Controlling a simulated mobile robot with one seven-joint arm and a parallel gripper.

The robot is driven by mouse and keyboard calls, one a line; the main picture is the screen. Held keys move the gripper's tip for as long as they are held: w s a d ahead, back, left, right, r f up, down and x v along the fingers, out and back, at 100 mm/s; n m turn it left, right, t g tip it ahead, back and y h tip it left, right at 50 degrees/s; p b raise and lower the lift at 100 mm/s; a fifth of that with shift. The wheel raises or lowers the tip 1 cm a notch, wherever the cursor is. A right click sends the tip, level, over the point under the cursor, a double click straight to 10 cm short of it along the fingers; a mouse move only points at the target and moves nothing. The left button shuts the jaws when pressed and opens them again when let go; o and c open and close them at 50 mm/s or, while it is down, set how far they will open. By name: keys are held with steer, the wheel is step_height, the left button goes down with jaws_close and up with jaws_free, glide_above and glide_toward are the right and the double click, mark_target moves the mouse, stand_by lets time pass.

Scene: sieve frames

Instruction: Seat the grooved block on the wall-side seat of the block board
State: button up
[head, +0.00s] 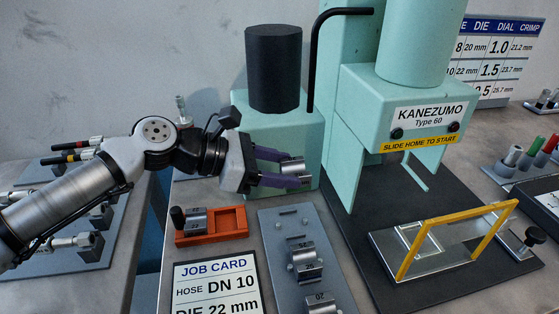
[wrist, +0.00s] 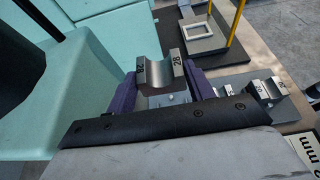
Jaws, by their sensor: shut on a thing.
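My gripper (head: 298,170) has purple fingers shut on a grey metal grooved block (head: 292,166). In the wrist view the block (wrist: 160,75) is marked 28, and its groove faces up between the fingers. In the head view I hold it above the far, wall-side end of the grey block board (head: 268,228), apart from the board. The board's far end carries no block, and small pegs show there. A block (head: 306,266) sits at mid-board, and another block (head: 320,304) sits at the near end. The underside of the held block is hidden.
An orange tray (head: 212,235) with a grooved block and a dark peg stands left of the board. The job card (head: 216,290) lies in front of it. The green press (head: 400,110) stands behind and right, with a yellow-framed slide (head: 455,245) on its dark base.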

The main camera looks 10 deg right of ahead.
steer(key=b, duration=0.3)
glide_above(278, 225)
steer(key=f, duration=0.8)
steer(key=shift+w+d+f, duration=0.1)
steer(key=shift+d+f, duration=0.05)
steer(key=shift+d, duration=0.05)
step_height(278, 225, down, 3)
steer(key=b, duration=0.3)
steer(key=shift+b, duration=0.4)
steer(key=shift+a+b, duration=0.1)
steer(key=shift+b, duration=0.45)
steer(key=shift+f+b, duration=0.5)
steer(key=shift+b, duration=0.2)
steer(key=o, duration=1.5)
steer(key=shift+c, duration=0.2)
steer(key=b+v, duration=0.1)
steer(key=v, duration=1.3)
steer(key=shift+b, duration=0.35)
